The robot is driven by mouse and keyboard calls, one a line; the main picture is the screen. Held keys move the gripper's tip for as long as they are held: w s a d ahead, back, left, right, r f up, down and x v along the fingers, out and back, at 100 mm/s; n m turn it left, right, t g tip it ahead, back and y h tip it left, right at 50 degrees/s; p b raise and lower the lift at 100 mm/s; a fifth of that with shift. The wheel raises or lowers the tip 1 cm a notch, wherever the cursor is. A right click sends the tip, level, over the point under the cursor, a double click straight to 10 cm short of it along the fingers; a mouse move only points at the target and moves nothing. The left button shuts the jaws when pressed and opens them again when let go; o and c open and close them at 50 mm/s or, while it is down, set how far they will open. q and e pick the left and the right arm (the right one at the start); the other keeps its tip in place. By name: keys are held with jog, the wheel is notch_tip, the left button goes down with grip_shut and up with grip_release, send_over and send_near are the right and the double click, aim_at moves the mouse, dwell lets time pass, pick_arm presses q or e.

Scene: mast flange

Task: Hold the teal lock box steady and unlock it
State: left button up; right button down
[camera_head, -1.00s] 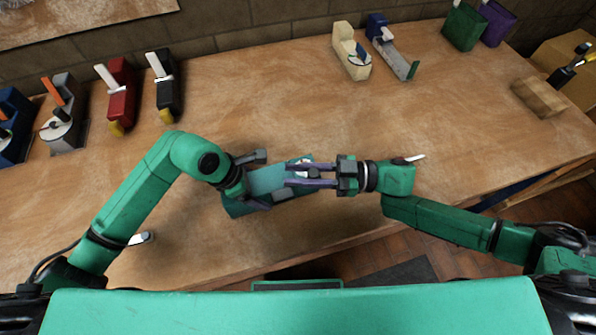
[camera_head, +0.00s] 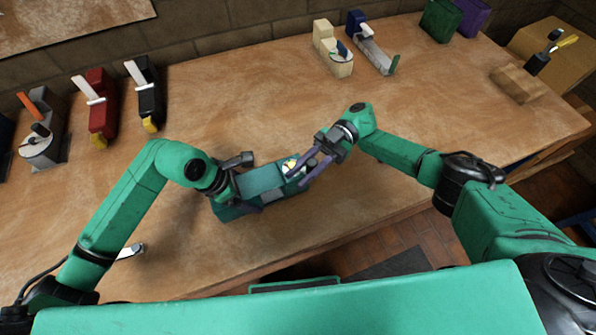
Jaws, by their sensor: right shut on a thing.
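The teal lock box (camera_head: 262,181) lies on the bench at the picture's middle, its long side slanting up to the right. My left gripper (camera_head: 244,183) straddles its left part, one finger at the back side and one at the front. Whether those fingers press on it I cannot tell. My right gripper (camera_head: 298,174) is at the box's right end, its purple fingers reaching in from the upper right. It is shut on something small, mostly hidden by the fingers. A small pale and yellow piece (camera_head: 290,165) shows beside the fingertips on the box top.
Red (camera_head: 102,107) and black (camera_head: 146,94) devices with pale levers stand at the back left. A cream device (camera_head: 332,50) and a blue-and-grey one (camera_head: 371,48) stand at the back. A wooden block (camera_head: 518,83) is at the right. The bench (camera_head: 235,90) between is clear.

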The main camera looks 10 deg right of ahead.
jog(key=shift+w+d+n+g+h, duration=0.1)
jog(key=shift+d+n+g+h, duration=0.1)
jog(key=shift+n+g+h, duration=0.55)
jog(key=c, duration=0.6)
grip_release()
jog(key=shift+c, duration=0.2)
notch_tip(320, 180, up, 10)
